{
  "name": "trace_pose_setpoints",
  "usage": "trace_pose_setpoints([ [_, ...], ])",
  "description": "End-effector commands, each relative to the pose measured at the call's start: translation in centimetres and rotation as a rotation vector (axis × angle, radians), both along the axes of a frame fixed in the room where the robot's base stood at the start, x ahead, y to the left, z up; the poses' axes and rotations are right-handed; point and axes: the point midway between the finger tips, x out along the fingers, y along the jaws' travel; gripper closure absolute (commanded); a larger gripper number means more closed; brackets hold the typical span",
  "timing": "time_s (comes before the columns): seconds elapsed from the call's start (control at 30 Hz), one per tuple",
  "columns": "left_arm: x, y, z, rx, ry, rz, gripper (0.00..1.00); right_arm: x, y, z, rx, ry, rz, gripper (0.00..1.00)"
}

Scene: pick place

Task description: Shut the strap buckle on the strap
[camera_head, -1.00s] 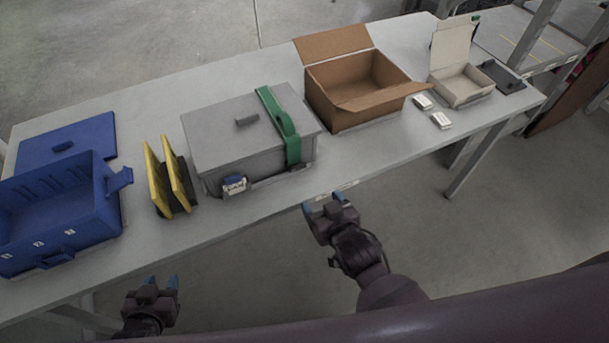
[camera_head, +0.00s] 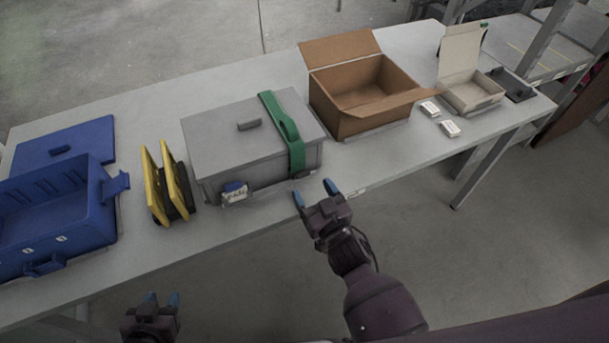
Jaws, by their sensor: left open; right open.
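A green strap (camera_head: 285,128) runs over the lid of a grey lidded box (camera_head: 222,142) near its right end and hangs down the front side. A raised green part (camera_head: 289,127), which looks like the buckle, sits on the strap at the front edge of the lid. I cannot tell its exact state. My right gripper (camera_head: 316,193) is open and empty, just in front of the table edge and below the strap's lower end. My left gripper (camera_head: 162,300) is open and empty, low at the left, apart from the table.
A blue crate (camera_head: 98,232) and its blue lid (camera_head: 97,139) lie at the left, beside yellow-and-black panels (camera_head: 163,180). An open cardboard box (camera_head: 345,121) stands right of the grey box. A small open carton (camera_head: 455,92) and white packets (camera_head: 450,128) lie farther right.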

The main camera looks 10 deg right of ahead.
Motion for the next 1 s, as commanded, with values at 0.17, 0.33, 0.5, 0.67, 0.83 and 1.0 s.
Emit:
trace_pose_setpoints([
  [0.17, -0.1, 0.0, -0.4, 0.001, 0.006, 0.0, 0.58, 2.6, 0.9, 0.0, 0.0, 0.0, 0.001, 0.29],
  [0.33, -0.1, 0.0, -0.4, 0.001, 0.006, -0.001, 0.58, 4.2, 1.4, -0.1, -0.001, 0.0, 0.0, 0.29],
  [0.5, -0.1, 0.0, -0.4, 0.001, 0.005, -0.002, 0.58, 4.8, 1.6, -0.1, -0.002, 0.002, 0.0, 0.29],
  [0.67, -0.1, 0.0, -0.4, 0.001, 0.004, -0.002, 0.58, 4.9, 1.6, 0.0, -0.001, 0.001, 0.0, 0.29],
  [0.83, -0.1, 0.0, -0.3, 0.001, 0.004, -0.002, 0.58, 4.9, 1.6, 0.0, -0.001, 0.001, 0.0, 0.38],
  [1.0, 0.0, 0.0, -0.3, 0.001, 0.002, -0.002, 0.58, 4.9, 1.6, 0.0, -0.001, 0.001, 0.0, 0.64],
])
